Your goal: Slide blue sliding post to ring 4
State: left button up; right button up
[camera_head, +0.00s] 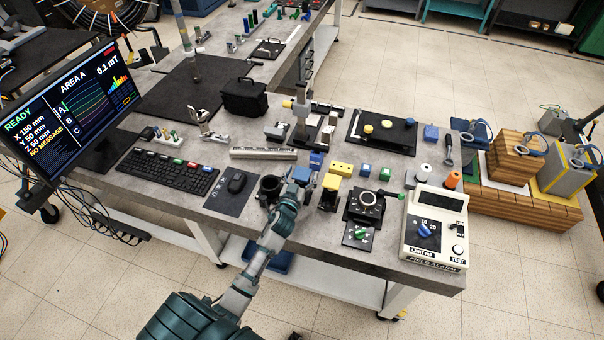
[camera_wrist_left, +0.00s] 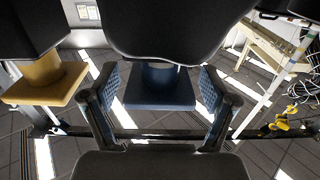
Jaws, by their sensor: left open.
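My left gripper (camera_head: 295,186) reaches the front part of the bench. In the left wrist view the left gripper (camera_wrist_left: 158,92) is open, with one finger on each side of a blue block-shaped post (camera_wrist_left: 160,95). I cannot tell whether the fingers touch it. The blue post shows just beyond the gripper in the head view (camera_head: 302,173). A yellow post (camera_head: 330,184) stands to its right; it also shows at the left of the left wrist view (camera_wrist_left: 45,82). I cannot make out any ring numbers. My right gripper is not in view.
A black dial unit (camera_head: 367,205) and a white field alarm box (camera_head: 435,228) stand to the right. A yellow block (camera_head: 341,168) is behind.

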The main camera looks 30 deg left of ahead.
aim_at(302, 173)
pick_arm(q)
grip_shut()
jog(key=shift+r, duration=0.15)
notch_tip(302, 173, up, 4)
jog(key=p, duration=0.3)
jog(key=shift+p, duration=0.4)
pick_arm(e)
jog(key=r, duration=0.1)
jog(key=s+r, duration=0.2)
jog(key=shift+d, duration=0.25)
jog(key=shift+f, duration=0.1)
pick_arm(q)
grip_release()
